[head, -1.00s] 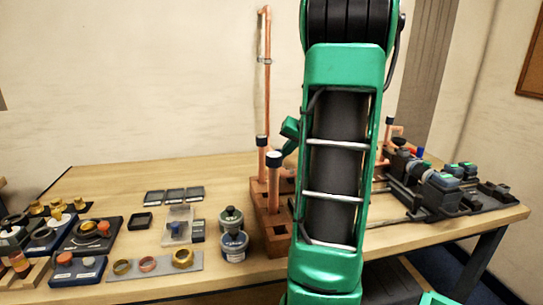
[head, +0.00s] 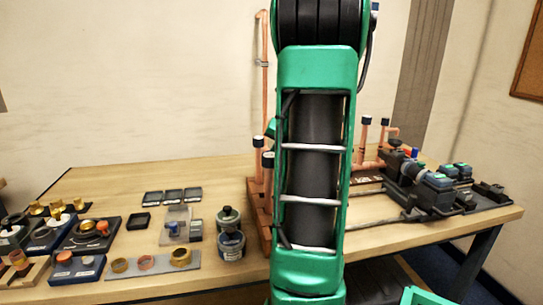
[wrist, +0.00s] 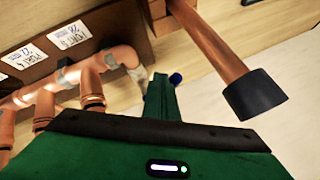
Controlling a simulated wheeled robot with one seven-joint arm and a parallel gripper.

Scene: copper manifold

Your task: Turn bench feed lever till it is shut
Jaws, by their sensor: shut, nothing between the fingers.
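In the wrist view my gripper (wrist: 160,90) shows as a green body with narrow green fingers that are together and empty. A small blue piece (wrist: 176,79) shows just beyond the fingertips; I cannot tell whether it is the feed lever's handle or whether they touch. A copper manifold (wrist: 92,85) with branches runs along the left, under labels for ports 4 and 5. In the head view my arm hides my gripper and part of the copper pipework (head: 368,166). A small blue part (head: 415,153) stands by the bench fixture at right. The lever's position cannot be made out.
A capped copper pipe (wrist: 225,65) slants close by on the right in the wrist view. In the head view a dark clamp fixture (head: 435,190) fills the table's right end. Tins (head: 230,243), rings and small trays stand left of my arm. The back left tabletop is clear.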

